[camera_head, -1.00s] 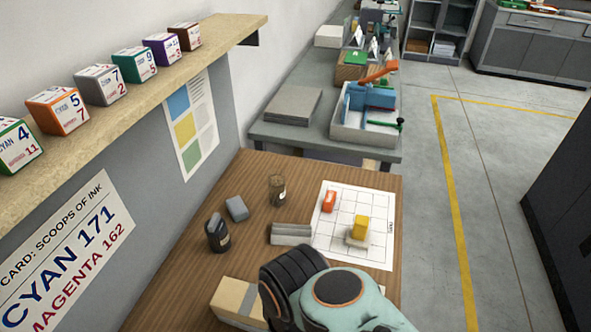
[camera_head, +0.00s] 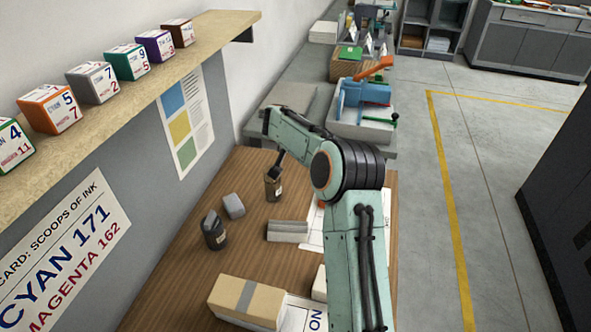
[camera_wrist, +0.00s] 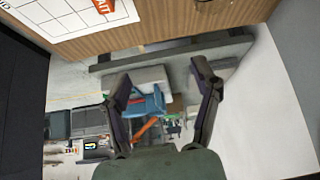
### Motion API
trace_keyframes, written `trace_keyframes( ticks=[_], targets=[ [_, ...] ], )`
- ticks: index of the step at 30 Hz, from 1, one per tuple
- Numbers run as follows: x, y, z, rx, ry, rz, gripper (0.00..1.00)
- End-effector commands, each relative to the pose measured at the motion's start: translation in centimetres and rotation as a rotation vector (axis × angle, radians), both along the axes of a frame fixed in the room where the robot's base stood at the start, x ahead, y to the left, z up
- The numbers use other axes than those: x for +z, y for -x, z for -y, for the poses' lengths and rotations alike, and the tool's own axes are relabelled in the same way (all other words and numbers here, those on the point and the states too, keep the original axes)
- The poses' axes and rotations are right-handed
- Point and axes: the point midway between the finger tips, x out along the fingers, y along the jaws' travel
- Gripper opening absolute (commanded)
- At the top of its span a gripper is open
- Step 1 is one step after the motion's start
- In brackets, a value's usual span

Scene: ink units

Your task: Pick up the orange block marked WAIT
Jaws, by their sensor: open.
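The orange block (camera_wrist: 103,6) shows only in the wrist view, cut by the top edge, with part of its WAIT lettering visible. It lies on the white gridded sheet (camera_wrist: 60,18). My arm hides the block in the head view, where only a strip of the sheet (camera_head: 313,232) shows. My gripper (camera_wrist: 161,74) is open in the wrist view, with nothing between its fingers, and apart from the block. In the head view my arm reaches over the wooden table, and I cannot make out the fingers clearly.
A dark jar (camera_head: 273,188) stands close to my arm's end. Grey blocks (camera_head: 288,231), another dark container (camera_head: 214,232) and a cardboard box (camera_head: 246,301) are on the wooden table (camera_head: 190,275). A shelf (camera_head: 215,42) with coloured cubes runs along the left wall.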

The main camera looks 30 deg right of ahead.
Motion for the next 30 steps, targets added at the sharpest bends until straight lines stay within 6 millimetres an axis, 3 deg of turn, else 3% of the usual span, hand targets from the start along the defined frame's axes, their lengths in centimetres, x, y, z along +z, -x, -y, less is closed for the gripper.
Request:
trace_keyframes(
  ticks=[1,3,7,11,21,30],
  targets=[
    [-3.6,0.8,1.6,-0.044,-0.048,-0.035,0.63],
    [-7.6,2.0,3.0,-0.085,-0.102,-0.077,0.63],
    [-12.3,4.6,4.5,-0.137,-0.162,-0.141,0.63],
    [-13.5,5.2,5.8,-0.16,-0.168,-0.146,0.63],
    [-18.2,3.9,7.2,-0.159,-0.166,-0.146,0.63],
    [-18.9,3.6,7.4,-0.157,-0.165,-0.146,0.63]
  ],
)
